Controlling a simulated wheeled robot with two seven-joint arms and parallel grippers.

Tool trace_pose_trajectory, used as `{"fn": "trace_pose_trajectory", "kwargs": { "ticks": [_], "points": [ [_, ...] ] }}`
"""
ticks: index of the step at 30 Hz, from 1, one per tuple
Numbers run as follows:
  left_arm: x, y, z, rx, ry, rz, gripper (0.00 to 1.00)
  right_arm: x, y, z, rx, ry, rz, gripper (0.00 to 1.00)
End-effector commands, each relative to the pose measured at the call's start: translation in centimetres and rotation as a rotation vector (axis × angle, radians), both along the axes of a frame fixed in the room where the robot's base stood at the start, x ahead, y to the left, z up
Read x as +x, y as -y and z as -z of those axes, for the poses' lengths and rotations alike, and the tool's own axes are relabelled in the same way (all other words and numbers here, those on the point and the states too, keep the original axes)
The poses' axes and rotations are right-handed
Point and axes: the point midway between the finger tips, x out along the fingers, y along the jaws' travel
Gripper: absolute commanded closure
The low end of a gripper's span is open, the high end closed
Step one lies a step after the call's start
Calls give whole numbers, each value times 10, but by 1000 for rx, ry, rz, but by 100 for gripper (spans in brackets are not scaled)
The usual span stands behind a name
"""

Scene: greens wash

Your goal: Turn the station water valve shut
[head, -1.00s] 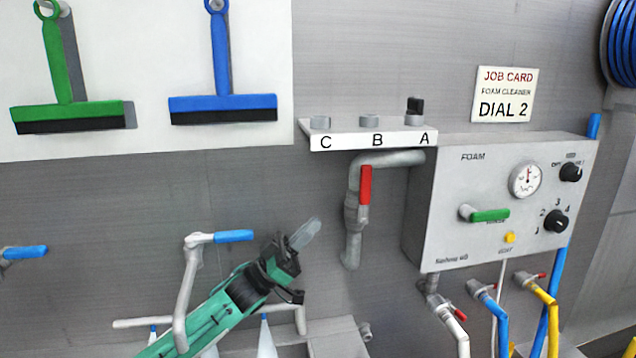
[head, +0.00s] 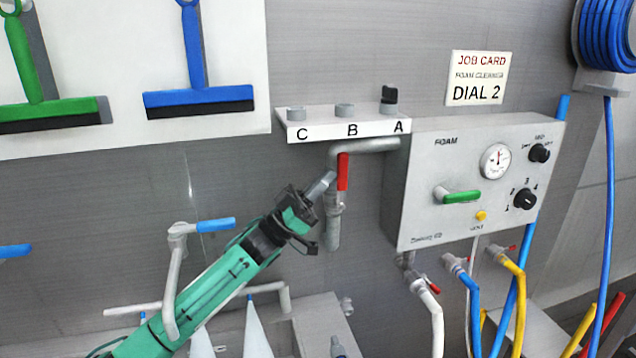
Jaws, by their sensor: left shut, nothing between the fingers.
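A valve with a red lever (head: 343,172) sits on the grey pipe (head: 333,232) that bends into the left side of the foam station box (head: 420,205). The lever stands upright, in line with the pipe's vertical run. My left gripper (head: 322,185) is shut and empty, its fingertips just left of the lever. I cannot tell whether they touch it. A green lever (head: 461,196) on the box front lies level. My right gripper is not in view.
A shelf (head: 325,130) marked C, B and A juts out above the pipe. Hoses and small red-handled taps hang below the box. A job card (head: 478,78) reads DIAL 2.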

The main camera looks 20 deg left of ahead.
Motion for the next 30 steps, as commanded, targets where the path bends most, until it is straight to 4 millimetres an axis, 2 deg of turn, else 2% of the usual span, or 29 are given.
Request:
{"fn": "trace_pose_trajectory", "kwargs": {
  "ticks": [8, 16, 30],
  "points": [
    [2, 3, -1, 0, 2, 0, 100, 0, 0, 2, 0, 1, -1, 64],
    [15, 23, -10, 0, 2, 0, 100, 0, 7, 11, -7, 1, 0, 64],
    [15, 22, -8, 0, 1, -1, 100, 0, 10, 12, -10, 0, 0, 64]
  ]
}}
